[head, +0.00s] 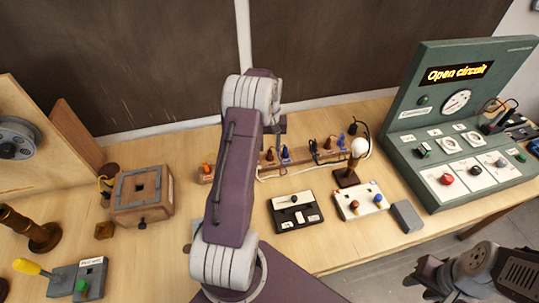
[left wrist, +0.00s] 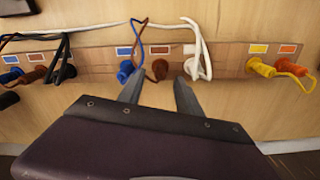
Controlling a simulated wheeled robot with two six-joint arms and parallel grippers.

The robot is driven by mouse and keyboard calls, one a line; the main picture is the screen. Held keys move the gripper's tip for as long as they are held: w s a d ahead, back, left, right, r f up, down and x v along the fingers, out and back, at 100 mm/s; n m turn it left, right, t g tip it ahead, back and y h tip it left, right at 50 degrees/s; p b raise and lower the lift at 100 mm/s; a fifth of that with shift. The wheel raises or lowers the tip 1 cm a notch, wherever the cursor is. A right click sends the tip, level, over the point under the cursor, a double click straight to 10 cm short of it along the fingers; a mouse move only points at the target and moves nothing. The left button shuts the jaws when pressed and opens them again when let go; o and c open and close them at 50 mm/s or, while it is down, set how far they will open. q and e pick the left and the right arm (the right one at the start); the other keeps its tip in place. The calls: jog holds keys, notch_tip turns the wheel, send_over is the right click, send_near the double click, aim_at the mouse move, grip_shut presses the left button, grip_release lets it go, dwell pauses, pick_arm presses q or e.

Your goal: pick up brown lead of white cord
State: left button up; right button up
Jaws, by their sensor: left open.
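The brown lead (left wrist: 158,68) of the white cord ends in a brown plug at a wooden strip (left wrist: 225,62), between a blue plug (left wrist: 126,72) and the white lead (left wrist: 196,62). In the head view the brown plug (head: 269,152) shows beside a blue one (head: 285,153). The white cord (head: 272,176) runs along the strip's front. My left gripper (left wrist: 158,92) is open and empty, its fingertips just short of the brown plug, which lies between them in the picture. My right gripper (head: 425,272) is at the lower right, away from the strip; its jaw state is unclear.
Yellow (left wrist: 262,68) and orange (left wrist: 290,68) plugs sit to one side on the strip, and a black lead (left wrist: 65,65) to the other.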

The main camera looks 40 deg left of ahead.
aim_at(270, 151)
pick_arm(q)
jog(key=f, duration=0.4)
jog(key=shift+s+d+p, duration=0.2)
jog(key=shift+p, duration=0.15)
jog(key=shift+w+a+f, duration=0.1)
jog(key=shift+a+f, duration=0.1)
jog(key=shift+d+r, duration=0.15)
grip_shut()
